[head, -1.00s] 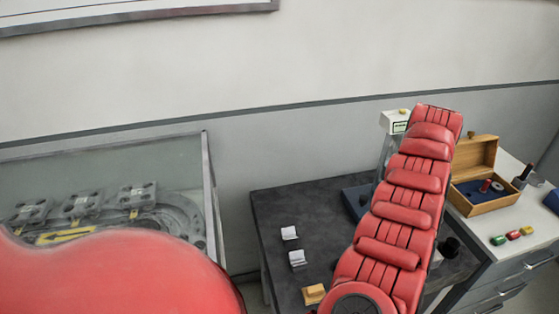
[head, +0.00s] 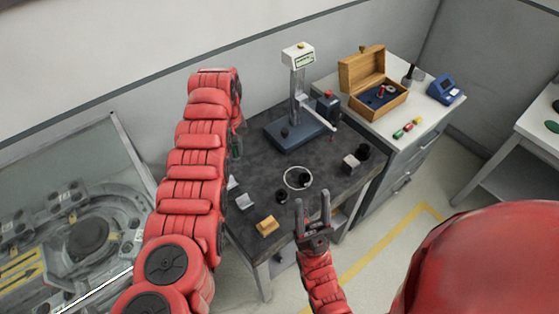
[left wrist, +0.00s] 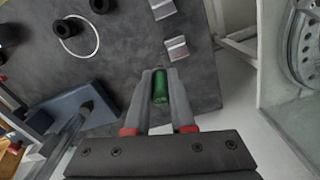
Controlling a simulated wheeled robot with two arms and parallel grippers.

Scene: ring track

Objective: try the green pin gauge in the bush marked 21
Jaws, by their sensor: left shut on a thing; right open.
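The green pin gauge (left wrist: 160,88) is upright in the left wrist view, between the fingers of my left gripper (left wrist: 160,74), which is shut on it. In the head view my left arm hides most of that gripper, at the dark table's left side. Black bushes stand on the table: one by a white ring (head: 305,180), one left of it (head: 282,196), one at the right (head: 362,152). The first also shows in the left wrist view (left wrist: 66,28). I cannot read any number on them. My right gripper (head: 312,207) is open and empty at the table's front edge.
A blue-based stand (head: 290,137) with a white display rises at the table's back. A cabinet (head: 380,118) at the right bears an open wooden box (head: 372,105) and small coloured pieces (head: 407,127).

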